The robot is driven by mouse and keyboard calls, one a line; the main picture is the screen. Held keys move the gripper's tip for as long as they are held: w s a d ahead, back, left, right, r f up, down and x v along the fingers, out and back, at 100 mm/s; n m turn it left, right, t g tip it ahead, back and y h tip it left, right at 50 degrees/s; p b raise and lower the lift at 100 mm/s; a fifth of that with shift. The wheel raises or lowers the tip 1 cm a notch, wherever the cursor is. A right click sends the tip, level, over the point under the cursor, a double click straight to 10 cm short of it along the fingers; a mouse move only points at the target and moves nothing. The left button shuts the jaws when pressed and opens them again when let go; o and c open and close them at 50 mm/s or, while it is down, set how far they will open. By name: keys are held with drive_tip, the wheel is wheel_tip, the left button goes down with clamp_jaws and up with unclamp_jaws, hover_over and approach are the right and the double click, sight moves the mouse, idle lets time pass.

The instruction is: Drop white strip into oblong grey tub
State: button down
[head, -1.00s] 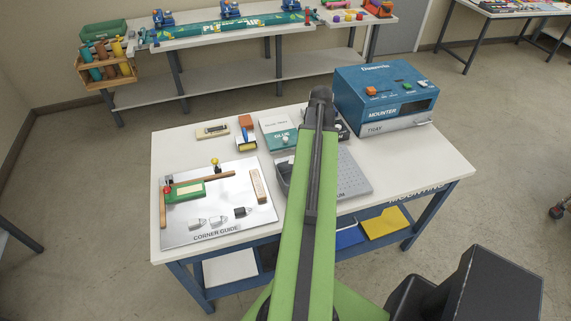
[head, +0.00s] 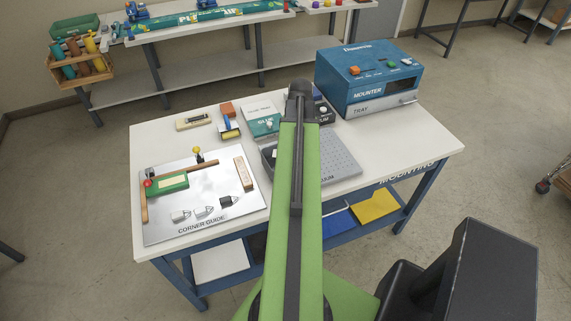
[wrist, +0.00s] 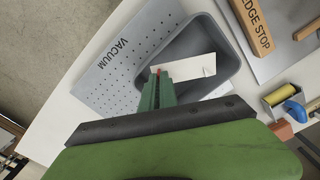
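The oblong grey tub (wrist: 203,36) lies below my gripper in the wrist view. In the head view its left end (head: 268,153) shows beside my arm, which hides the rest. My gripper (wrist: 157,76) has its green fingers close together over the tub. The white strip (wrist: 190,67) reaches out from the fingertips to the right, across the tub's opening. It looks held by the fingers, and its height above the tub floor is hard to tell. In the head view my arm hides my gripper and the strip.
The perforated VACUUM plate (wrist: 115,68) adjoins the tub. The CORNER GUIDE board (head: 205,215) with wooden stops lies to the left. A yellow and blue roller (head: 229,126), a glue box (head: 264,119) and the blue MOUNTER (head: 367,80) stand behind. The table's front right is clear.

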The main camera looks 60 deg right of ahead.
drive_tip(key=c, duration=1.6)
unclamp_jaws()
drive_tip(key=shift+o, duration=0.2)
drive_tip(key=shift+r, duration=0.1)
wheel_tip(320, 180, up, 17)
drive_tip(key=p, duration=1.7)
drive_tip(key=shift+r, duration=0.1)
